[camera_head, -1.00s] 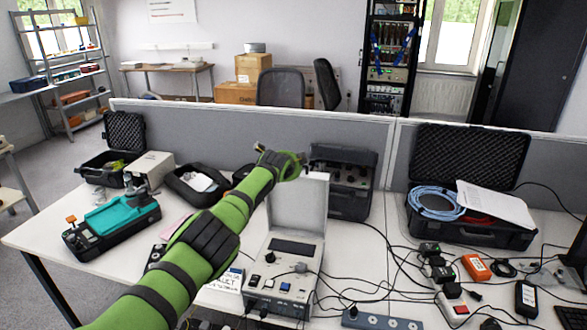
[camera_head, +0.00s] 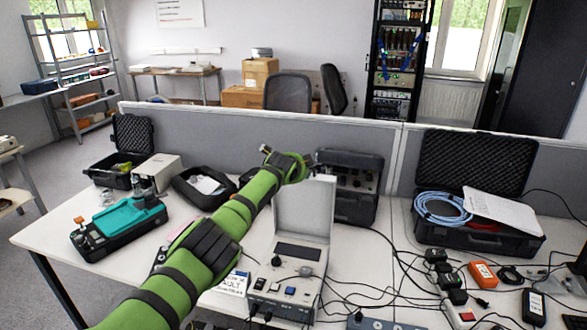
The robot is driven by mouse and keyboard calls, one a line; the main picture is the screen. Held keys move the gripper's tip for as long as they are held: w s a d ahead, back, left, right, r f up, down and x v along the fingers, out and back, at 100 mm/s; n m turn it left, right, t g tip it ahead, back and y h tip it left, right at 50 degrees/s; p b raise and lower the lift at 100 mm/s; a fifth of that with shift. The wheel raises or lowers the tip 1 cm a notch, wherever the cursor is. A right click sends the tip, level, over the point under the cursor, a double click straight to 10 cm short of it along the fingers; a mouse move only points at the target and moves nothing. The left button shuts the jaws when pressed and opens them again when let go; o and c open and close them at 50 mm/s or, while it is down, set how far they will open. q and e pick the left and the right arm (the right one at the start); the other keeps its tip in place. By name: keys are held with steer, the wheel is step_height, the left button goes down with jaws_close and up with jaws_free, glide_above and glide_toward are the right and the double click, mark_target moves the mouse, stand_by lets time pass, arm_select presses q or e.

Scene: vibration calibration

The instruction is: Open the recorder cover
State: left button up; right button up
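A light grey recorder (camera_head: 288,290) stands on the table in the front middle, with a dark display, a knob and a blue button on its panel. Its cover (camera_head: 303,212) stands up, raised from the panel at the back edge. My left arm reaches in from the lower left. My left gripper (camera_head: 312,162) is at the top edge of the raised cover. It is small and partly hidden by the wrist, so its fingers do not show clearly, nor whether it touches the cover. My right gripper is out of view.
A black instrument case (camera_head: 352,185) stands behind the cover. An open black case (camera_head: 475,240) with blue cable lies to the right. A teal device (camera_head: 122,220) is at the left. Cables and small boxes crowd the right front. A grey partition (camera_head: 250,130) closes the table's back.

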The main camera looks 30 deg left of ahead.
arm_select(q)
steer(key=v, duration=1.2)
steer(key=shift+d, duration=0.1)
stand_by(0.4)
